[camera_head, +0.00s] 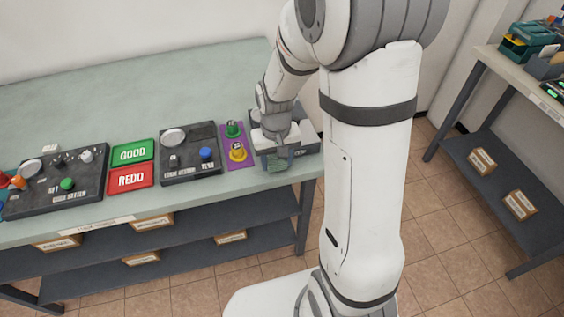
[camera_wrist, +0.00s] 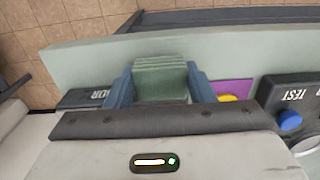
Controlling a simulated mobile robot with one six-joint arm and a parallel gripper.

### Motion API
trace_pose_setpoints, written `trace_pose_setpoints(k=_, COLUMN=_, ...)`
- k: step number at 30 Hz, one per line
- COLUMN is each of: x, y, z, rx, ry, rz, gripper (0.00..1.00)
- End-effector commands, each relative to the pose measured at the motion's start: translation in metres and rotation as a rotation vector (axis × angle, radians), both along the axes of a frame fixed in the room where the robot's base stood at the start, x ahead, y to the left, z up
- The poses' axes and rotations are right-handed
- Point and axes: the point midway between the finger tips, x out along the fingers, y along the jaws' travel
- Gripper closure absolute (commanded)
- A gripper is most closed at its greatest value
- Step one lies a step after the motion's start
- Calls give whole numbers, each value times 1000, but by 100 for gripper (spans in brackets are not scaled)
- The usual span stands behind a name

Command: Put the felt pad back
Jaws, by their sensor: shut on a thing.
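My gripper (camera_head: 277,160) is at the front right end of the pale green table, over or beside a dark grey panel (camera_head: 309,143). Its blue fingers (camera_wrist: 160,72) are shut on a ridged green block-like thing, which seems to be the felt pad (camera_wrist: 160,84). The pad also shows in the head view (camera_head: 278,165), below the fingers near the table's front edge. Whether it touches the table cannot be told. My wrist hides much of the dark panel; part of its white lettering shows in the wrist view (camera_wrist: 88,98).
Left of my gripper lie a purple mat (camera_head: 236,156) with green and yellow parts, a dark board with a blue knob (camera_head: 206,154), green GOOD (camera_head: 132,152) and red REDO (camera_head: 131,177) plates, and another dark board (camera_head: 60,200). The back of the table is clear.

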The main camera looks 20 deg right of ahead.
Motion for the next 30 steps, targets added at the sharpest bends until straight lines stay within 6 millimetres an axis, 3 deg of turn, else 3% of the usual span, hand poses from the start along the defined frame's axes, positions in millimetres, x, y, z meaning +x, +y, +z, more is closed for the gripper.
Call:
trace_pose_setpoints(k=4, x=0, y=0, z=-16, rx=0, ry=2, rz=0, gripper=73)
trace_pose_setpoints(k=15, x=0, y=0, z=-21, rx=0, ry=0, rz=1, gripper=73)
trace_pose_setpoints(k=16, x=0, y=0, z=-21, rx=0, ry=0, rz=1, gripper=51)
trace_pose_setpoints(k=24, x=0, y=1, z=-19, rx=0, ry=0, rz=1, gripper=30)
trace_pose_setpoints(k=30, x=0, y=1, z=-19, rx=0, ry=0, rz=2, gripper=30)
